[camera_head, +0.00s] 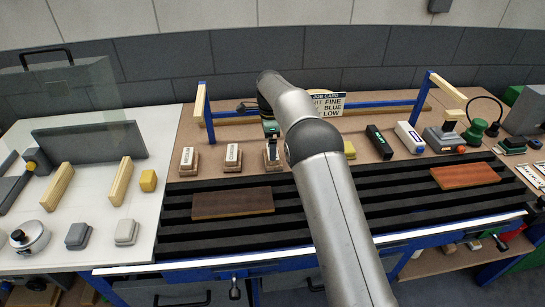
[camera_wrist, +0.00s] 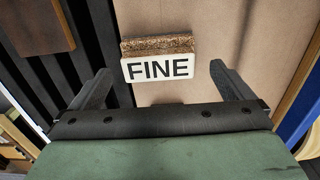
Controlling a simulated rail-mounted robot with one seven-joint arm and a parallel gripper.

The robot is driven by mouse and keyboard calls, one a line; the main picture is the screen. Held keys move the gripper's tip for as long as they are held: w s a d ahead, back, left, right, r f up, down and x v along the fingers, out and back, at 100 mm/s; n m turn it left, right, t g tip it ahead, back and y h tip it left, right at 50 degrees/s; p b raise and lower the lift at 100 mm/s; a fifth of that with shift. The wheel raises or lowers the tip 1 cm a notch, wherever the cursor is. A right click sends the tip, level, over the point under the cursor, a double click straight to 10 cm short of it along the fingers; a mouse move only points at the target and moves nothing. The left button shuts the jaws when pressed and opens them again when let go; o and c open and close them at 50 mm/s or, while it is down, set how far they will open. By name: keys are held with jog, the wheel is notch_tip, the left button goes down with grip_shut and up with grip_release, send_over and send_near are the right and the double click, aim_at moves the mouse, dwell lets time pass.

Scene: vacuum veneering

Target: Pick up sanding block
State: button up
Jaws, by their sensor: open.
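A sanding block with a white label reading FINE (camera_wrist: 158,66) and a brown, cork-like body is in the middle of the wrist view. My gripper (camera_wrist: 160,72) is open, with its two fingers apart on either side of the block in that view; no contact shows. In the head view my gripper (camera_head: 271,132) points down over the rightmost of three labelled blocks (camera_head: 272,154) and partly hides it. The other two labelled blocks, the left one (camera_head: 187,161) and the middle one (camera_head: 233,158), stand on the tan board to its left; their labels are too small to read surely.
A job card (camera_head: 328,104) behind my arm shows FINE, BLUE and LOW. A dark brown panel (camera_head: 232,203) and a reddish panel (camera_head: 465,175) lie on the black slatted bed. A blue frame (camera_head: 376,105) spans the back. Bottles and tools crowd the right.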

jog(key=shift+s+d+f+p, duration=0.1)
jog(key=shift+f+p, duration=0.35)
jog(key=shift+f, duration=0.95)
jog(key=shift+d+f+p, duration=0.1)
jog(key=shift+f+p, duration=0.35)
jog(key=shift+f, duration=0.95)
jog(key=c, duration=0.8)
